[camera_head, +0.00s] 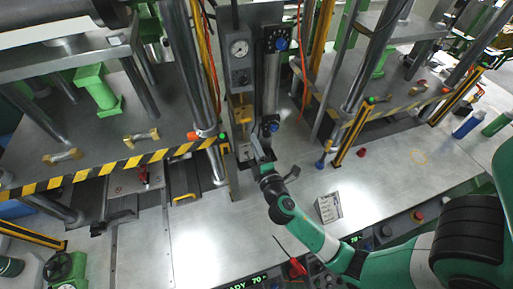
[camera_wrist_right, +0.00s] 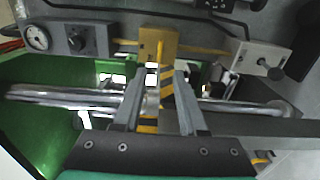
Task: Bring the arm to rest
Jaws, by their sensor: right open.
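My right arm comes in from the lower right in the head view. Its gripper (camera_head: 256,150) is at the middle of the picture, in front of a column with a gauge. In the right wrist view the two fingers of the gripper (camera_wrist_right: 161,80) stand apart. I cannot tell whether either touches a finger. My left gripper is not in view.
Two presses with striped edges (camera_head: 133,161) stand at left and right. A gauge (camera_head: 239,48) is on the column between them. The metal bench (camera_head: 215,235) is bare left of my arm.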

